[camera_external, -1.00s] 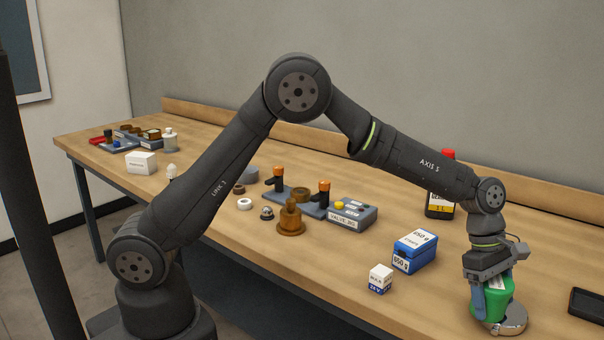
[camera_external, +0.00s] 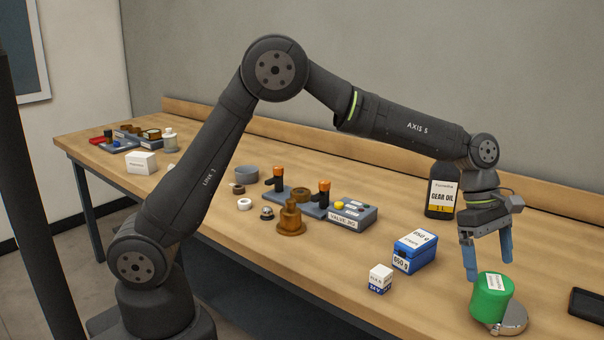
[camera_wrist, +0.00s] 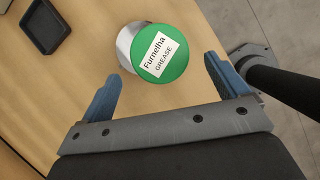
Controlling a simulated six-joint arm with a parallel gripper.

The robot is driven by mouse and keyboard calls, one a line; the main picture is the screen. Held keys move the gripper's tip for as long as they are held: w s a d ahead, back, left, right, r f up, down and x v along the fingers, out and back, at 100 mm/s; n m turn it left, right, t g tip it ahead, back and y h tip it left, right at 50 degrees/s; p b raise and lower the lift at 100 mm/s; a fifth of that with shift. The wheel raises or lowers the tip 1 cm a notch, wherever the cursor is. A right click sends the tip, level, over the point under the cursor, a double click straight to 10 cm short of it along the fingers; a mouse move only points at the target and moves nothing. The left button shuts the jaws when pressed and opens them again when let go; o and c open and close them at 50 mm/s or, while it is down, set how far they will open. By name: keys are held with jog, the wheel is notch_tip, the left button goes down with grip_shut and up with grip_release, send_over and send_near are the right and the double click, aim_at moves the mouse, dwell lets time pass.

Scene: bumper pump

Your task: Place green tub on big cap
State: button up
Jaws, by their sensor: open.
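The green tub (camera_external: 491,299) stands on the silver big cap (camera_external: 513,322) near the right front edge of the bench. In the wrist view the tub's green lid (camera_wrist: 163,54) has a white grease label, and the cap (camera_wrist: 126,46) shows past the tub's left side. My gripper (camera_external: 489,270) is open and empty, above and apart from the tub. In the wrist view its blue fingers (camera_wrist: 164,88) are spread wide, with the tub just beyond the tips.
A blue box (camera_external: 414,252) and a small white-blue box (camera_external: 380,279) stand left of the tub. A gear oil bottle (camera_external: 440,197) stands behind my wrist. A black tray (camera_external: 588,304) lies to the right. The valve jig (camera_external: 343,214) and brass parts sit mid-bench.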

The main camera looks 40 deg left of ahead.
aim_at(499, 284)
jog(key=v, duration=0.3)
jog(key=shift+a+r, duration=0.15)
jog(key=shift+r, duration=0.2)
jog(key=x, duration=1.2)
jog(key=shift+f, duration=0.15)
notch_tip(499, 284, up, 3)
jog(key=shift+f, duration=0.2)
jog(key=shift+r, duration=0.8)
jog(key=shift+w, duration=0.1)
jog(key=shift+o, duration=0.9)
